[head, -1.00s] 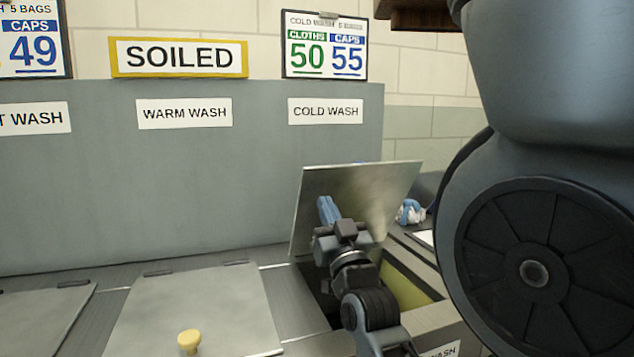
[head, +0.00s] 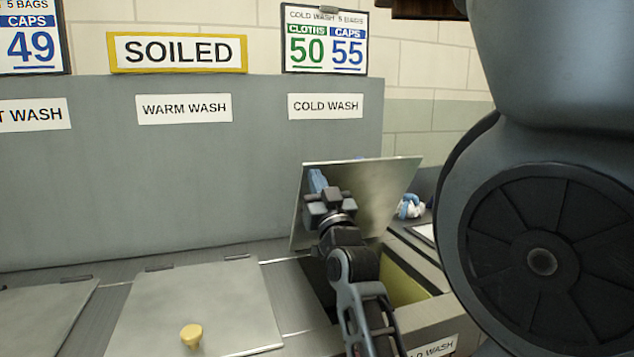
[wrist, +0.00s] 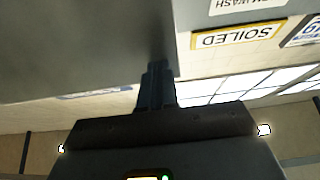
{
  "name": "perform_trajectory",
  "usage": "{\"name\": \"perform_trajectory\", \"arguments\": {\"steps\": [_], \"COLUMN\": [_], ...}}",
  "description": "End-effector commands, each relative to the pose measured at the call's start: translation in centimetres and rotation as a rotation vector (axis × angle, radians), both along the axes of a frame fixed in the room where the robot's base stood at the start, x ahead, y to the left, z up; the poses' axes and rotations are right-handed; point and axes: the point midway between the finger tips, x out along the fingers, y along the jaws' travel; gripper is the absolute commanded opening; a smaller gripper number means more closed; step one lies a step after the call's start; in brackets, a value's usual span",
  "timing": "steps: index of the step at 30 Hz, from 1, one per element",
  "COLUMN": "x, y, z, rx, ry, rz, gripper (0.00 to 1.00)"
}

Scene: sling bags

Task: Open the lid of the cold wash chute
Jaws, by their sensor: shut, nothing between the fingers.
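The cold wash lid (head: 372,205) is a grey metal plate, raised and standing steeply tilted up in the head view. The cold wash chute (head: 405,285) beneath it is open, with a yellowish inner wall showing. My gripper (head: 317,180) is shut and empty, with its blue fingers at the left part of the lid's underside; I cannot tell whether they touch it. In the wrist view, my gripper's fingers (wrist: 157,75) are together, pointing at a grey surface that fills the upper left. The lid's knob is hidden.
The closed warm wash lid (head: 200,300) with its yellow knob (head: 191,336) lies left of the open chute. A grey back panel (head: 200,200) rises behind the lids. A blue and white item (head: 410,207) lies to the right.

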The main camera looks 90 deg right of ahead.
Motion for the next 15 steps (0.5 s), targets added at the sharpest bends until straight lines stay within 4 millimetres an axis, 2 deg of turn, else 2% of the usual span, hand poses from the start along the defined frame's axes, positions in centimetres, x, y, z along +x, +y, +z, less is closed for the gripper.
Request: {"name": "perform_trajectory", "arguments": {"steps": [11, 15], "x": [1.0, 1.9], "y": [-2.4, -4.3], "z": [2.4, 3.4], "rx": [0.082, 0.116], "ry": [0.034, 0.047], "rz": [0.001, 0.000], "gripper": [0.00, 0.00]}}
